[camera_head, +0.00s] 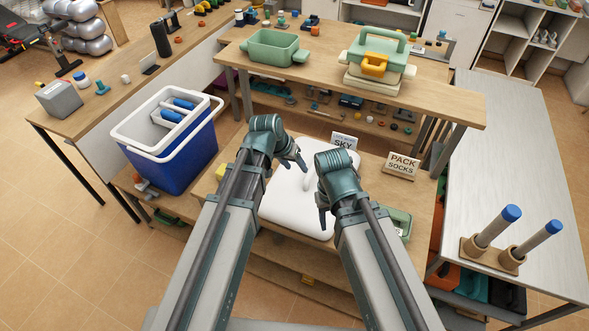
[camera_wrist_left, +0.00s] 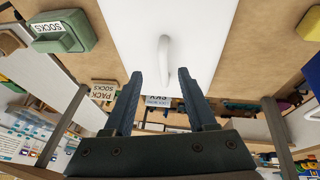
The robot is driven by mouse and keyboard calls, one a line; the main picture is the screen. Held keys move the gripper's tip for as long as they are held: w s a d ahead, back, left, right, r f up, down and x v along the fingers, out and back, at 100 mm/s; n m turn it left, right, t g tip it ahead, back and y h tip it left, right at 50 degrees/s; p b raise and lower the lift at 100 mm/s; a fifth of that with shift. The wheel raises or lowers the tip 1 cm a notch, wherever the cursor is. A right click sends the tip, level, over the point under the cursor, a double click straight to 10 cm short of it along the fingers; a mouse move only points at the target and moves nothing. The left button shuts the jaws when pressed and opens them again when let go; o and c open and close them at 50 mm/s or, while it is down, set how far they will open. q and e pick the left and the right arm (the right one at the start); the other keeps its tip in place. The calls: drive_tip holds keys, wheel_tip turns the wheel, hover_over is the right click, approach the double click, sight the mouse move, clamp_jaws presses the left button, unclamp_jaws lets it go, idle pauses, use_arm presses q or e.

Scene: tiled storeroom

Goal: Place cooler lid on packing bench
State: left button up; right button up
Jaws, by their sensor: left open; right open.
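The white cooler lid (camera_head: 290,208) lies flat on the wooden bench in front of me, its upright loop handle (camera_head: 308,181) near the middle. The lid (camera_wrist_left: 205,30) and its handle (camera_wrist_left: 166,58) also show in the left wrist view. My left gripper (camera_head: 301,163) is open and empty at the lid's far side; in the wrist view its fingertips (camera_wrist_left: 160,74) sit on either side of the handle's line, with no clear contact. My right gripper (camera_head: 322,216) is open and empty over the lid's right part. My arms hide parts of the lid and the bench (camera_head: 365,200).
The blue cooler (camera_head: 186,158) stands open at the left with blue-topped items inside. Signs reading PACK SOCKS (camera_head: 402,165) and SKY (camera_head: 344,141) stand at the bench's back. A green box (camera_head: 398,222) is right of the lid. A raised shelf (camera_head: 330,75) runs behind.

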use_arm(q)
drive_tip(key=s+f+g+y, duration=0.1)
drive_tip(key=s+g+y, duration=0.2)
drive_tip(key=s, duration=1.4)
drive_tip(key=shift+a+f+m+g+y, duration=0.2)
drive_tip(key=shift+f+m+g+y, duration=0.15)
drive_tip(key=shift+y, duration=0.45)
drive_tip(key=shift+w, duration=0.1)
